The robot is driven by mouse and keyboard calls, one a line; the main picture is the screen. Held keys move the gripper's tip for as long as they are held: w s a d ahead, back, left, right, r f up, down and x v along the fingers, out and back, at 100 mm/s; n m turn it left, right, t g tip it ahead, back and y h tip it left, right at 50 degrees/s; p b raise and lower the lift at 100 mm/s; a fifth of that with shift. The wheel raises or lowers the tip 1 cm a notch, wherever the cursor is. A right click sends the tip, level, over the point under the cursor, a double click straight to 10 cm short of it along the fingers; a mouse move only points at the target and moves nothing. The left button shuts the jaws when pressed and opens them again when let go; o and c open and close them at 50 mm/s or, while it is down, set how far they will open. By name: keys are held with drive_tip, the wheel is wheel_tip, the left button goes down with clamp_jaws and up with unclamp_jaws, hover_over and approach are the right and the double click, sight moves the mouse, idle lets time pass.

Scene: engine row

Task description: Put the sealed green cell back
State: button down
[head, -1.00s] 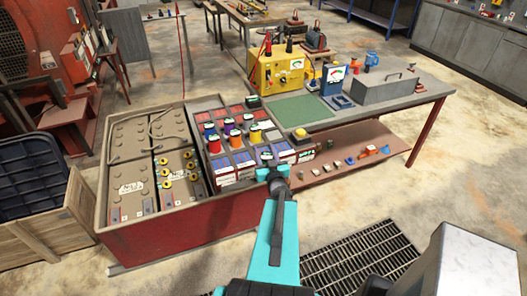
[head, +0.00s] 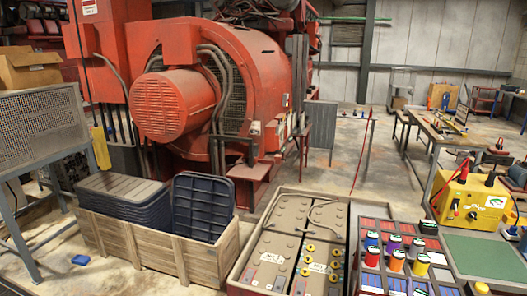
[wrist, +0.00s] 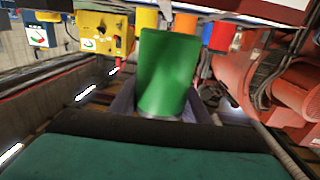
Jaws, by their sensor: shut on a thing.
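A green cylindrical cell (wrist: 165,75) stands out in the middle of the wrist view. My gripper (wrist: 162,98) is shut on it, with a finger on each side. Its far end and any seal cannot be made out. The head view does not show my gripper or the green cell. A rack of compartments (head: 375,282) at the lower right of the head view holds several coloured cells, among them a blue cell (head: 371,239), an orange cell (head: 397,261) and a yellow cell (head: 420,265).
A crate with large batteries (head: 290,250) is left of the rack. A yellow instrument box (head: 468,205) and a green mat (head: 485,255) are to its right. A wooden crate (head: 210,262) with dark bins and a red generator (head: 220,90) stand left and behind. Open floor shows at the back.

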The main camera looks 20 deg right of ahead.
drive_tip(key=w+a+r+n+t+y+b, duration=0.2)
drive_tip(key=w+a+n+y+b, duration=0.3)
drive_tip(key=w+a, duration=0.85)
drive_tip(key=w+a+r+n+t+y+b, duration=0.1)
drive_tip(key=w+a+n+t+y+b, duration=0.2)
drive_tip(key=w+a+y, duration=0.75)
drive_tip(key=w+a+n+g+y+b, duration=0.2)
drive_tip(key=a+n+g+y, duration=0.15)
drive_tip(key=a, duration=1.15)
drive_tip(key=w+a+n+g+y+b, duration=0.2)
drive_tip(key=a+n+y, duration=0.3)
drive_tip(key=a, duration=0.9)
drive_tip(key=s+a+f+n+g+y, duration=0.1)
drive_tip(key=s+a+n+g+y, duration=0.1)
drive_tip(key=s+a, duration=0.2)
drive_tip(key=shift+s+f+n+g+y, duration=0.25)
drive_tip(key=shift+s+n+g+y, duration=0.05)
drive_tip(key=shift+n+g, duration=0.05)
